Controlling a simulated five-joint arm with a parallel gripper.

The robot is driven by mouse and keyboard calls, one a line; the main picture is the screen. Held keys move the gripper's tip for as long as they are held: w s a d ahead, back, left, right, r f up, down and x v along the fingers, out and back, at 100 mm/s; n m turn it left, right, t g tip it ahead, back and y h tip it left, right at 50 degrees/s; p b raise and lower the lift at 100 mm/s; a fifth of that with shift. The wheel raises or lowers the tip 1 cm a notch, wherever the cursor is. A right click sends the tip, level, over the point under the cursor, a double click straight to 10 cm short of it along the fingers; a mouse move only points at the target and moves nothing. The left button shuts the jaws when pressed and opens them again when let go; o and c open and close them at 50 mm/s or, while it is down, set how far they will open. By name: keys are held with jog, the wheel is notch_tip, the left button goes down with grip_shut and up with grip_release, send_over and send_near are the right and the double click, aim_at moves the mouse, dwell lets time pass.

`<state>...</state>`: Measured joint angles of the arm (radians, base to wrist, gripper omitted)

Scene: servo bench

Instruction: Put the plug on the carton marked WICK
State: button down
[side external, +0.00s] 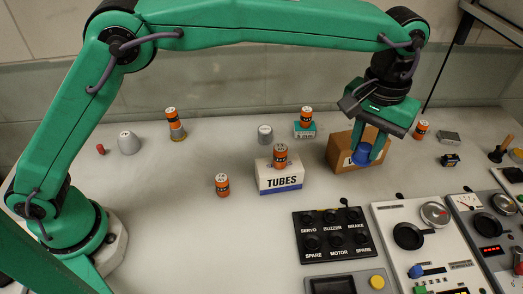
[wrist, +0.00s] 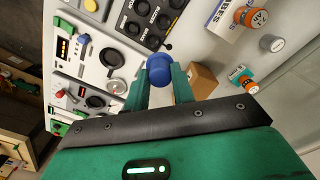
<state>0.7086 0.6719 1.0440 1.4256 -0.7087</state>
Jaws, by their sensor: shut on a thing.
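My gripper (side external: 371,144) is shut on a blue plug (side external: 361,155). In the wrist view the blue plug (wrist: 158,67) sits between the two fingertips (wrist: 160,78). A brown carton (side external: 341,148) stands at the gripper, with a white label mostly covered by the plug and fingers, so its word cannot be read. In the side view the plug overlaps the carton's front face. In the wrist view the carton (wrist: 203,80) shows to the right, behind a finger. I cannot tell whether plug and carton touch.
A white TUBES carton (side external: 280,181) bears an orange can (side external: 280,156). A teal carton (side external: 304,131) behind bears another. Further orange cans, a grey cylinder (side external: 265,134) and a white dome (side external: 128,143) stand around. Control panels (side external: 333,234) fill the front right.

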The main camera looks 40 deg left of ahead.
jog(key=w+a+r, duration=0.1)
jog(key=w+a, duration=0.1)
send_over(342, 146)
notch_tip(342, 146, down, 7)
jog(key=shift+r, duration=0.1)
jog(key=shift+f, duration=2.05)
jog(key=shift+s+f, duration=0.1)
jog(key=shift+f, duration=0.05)
jog(key=c, duration=1.2)
grip_release()
notch_tip(342, 146, up, 12)
jog(key=shift+r, duration=0.15)
